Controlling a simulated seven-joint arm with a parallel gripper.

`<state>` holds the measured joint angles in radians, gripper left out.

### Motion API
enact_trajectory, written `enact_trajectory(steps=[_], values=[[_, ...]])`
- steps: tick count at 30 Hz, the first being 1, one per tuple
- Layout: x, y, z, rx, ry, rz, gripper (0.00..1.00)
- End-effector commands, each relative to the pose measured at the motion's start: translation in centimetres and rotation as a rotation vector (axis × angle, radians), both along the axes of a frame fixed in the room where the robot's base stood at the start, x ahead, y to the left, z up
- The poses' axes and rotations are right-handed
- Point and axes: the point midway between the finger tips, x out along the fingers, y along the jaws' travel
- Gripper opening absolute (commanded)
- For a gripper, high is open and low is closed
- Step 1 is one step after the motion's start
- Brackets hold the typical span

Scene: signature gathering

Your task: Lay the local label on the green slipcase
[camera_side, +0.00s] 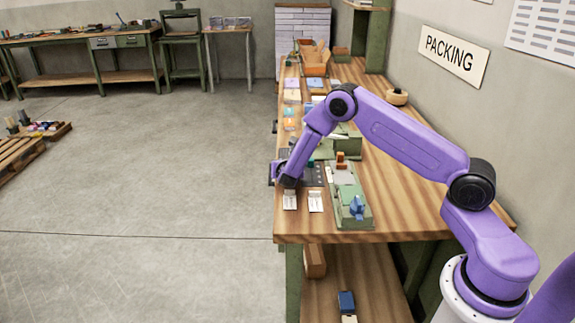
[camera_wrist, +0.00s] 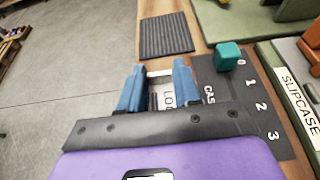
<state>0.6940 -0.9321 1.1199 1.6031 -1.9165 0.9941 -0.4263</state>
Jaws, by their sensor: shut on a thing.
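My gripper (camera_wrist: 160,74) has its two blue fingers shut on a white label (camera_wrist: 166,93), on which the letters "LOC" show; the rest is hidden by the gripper. In the side view my gripper (camera_side: 286,178) is low over the left edge of the bench, and the held label cannot be made out. A green and grey block (camera_wrist: 292,98) with a sign reading "SLIPCASE" stands at the right of the wrist view; it seems to be the long green unit (camera_side: 350,212) in the side view. I cannot tell which piece is the green slipcase itself.
A dark board (camera_wrist: 250,112) numbered 0 to 3 carries a teal cube (camera_wrist: 228,56) near the 0. A ribbed dark pad (camera_wrist: 167,36) lies beyond my fingers. Two white cards (camera_side: 290,200) (camera_side: 315,201) lie near the bench's front edge. A blue piece (camera_side: 357,207) stands on the green unit.

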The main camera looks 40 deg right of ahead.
Motion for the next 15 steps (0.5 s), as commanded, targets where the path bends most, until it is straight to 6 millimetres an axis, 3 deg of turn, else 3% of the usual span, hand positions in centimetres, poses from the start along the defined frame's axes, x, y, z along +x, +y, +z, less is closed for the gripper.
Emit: enact_trajectory(steps=[6,7,9,15], values=[[-0.02,0.03,-0.48,0.0,0.001,0.0,0.04],[-0.01,0.02,-0.42,-0.001,0.001,0.0,0.42],[-0.01,0.03,-0.4,0.0,0.0,0.0,0.58],[-0.02,0.01,-0.4,0.0,0.0,0.0,0.58]])
